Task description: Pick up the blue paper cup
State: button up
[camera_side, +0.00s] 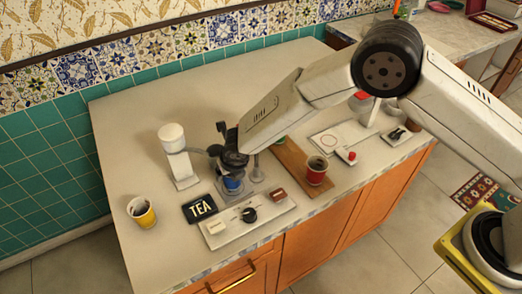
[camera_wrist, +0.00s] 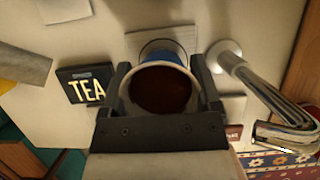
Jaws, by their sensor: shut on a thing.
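The blue paper cup (camera_side: 233,183) is upright beside the white dispenser in the side view. In the wrist view the cup (camera_wrist: 166,56) shows from above, with a pale rim and dark liquid inside. My gripper (camera_side: 232,164) points down over the cup, and its dark fingers hide part of it. In the wrist view my gripper (camera_wrist: 163,80) has one finger on each side of the cup and is shut on it. I cannot tell whether the cup's base is clear of what is under it.
A white dispenser (camera_side: 179,160) stands close left of my gripper. A TEA sign (camera_side: 200,208) and a white panel with a knob (camera_side: 247,226) lie in front. A yellow cup (camera_side: 142,213) stands at left, a red cup (camera_side: 316,170) on a wooden board (camera_side: 293,160) at right. A curved metal spout (camera_wrist: 265,95) is close by.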

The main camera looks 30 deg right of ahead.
notch_tip(320, 180, up, 17)
jog(key=shift+r, duration=0.2)
dwell(0.4)
dwell(0.6)
jog(key=s+d+f+m+g+h, duration=0.2)
jog(key=s+d+m, duration=0.65)
jog(key=d, duration=0.25)
jog(key=s+d+f+m+g+h, duration=0.25)
jog(key=s+d+m, duration=0.45)
jog(key=d+m, duration=0.4)
jog(key=shift+n, duration=0.75)
jog(key=shift+w+a+f, duration=0.1)
jog(key=shift+w+f, duration=1.5)
jog(key=shift+w, duration=0.7)
jog(key=shift+w+f, duration=1.6)
jog(key=shift+w, duration=0.7)
jog(key=shift+w+a+f, duration=0.1)
jog(key=shift+w+f, duration=1.5)
jog(key=shift+w, duration=0.7)
jog(key=shift+f, duration=0.1)
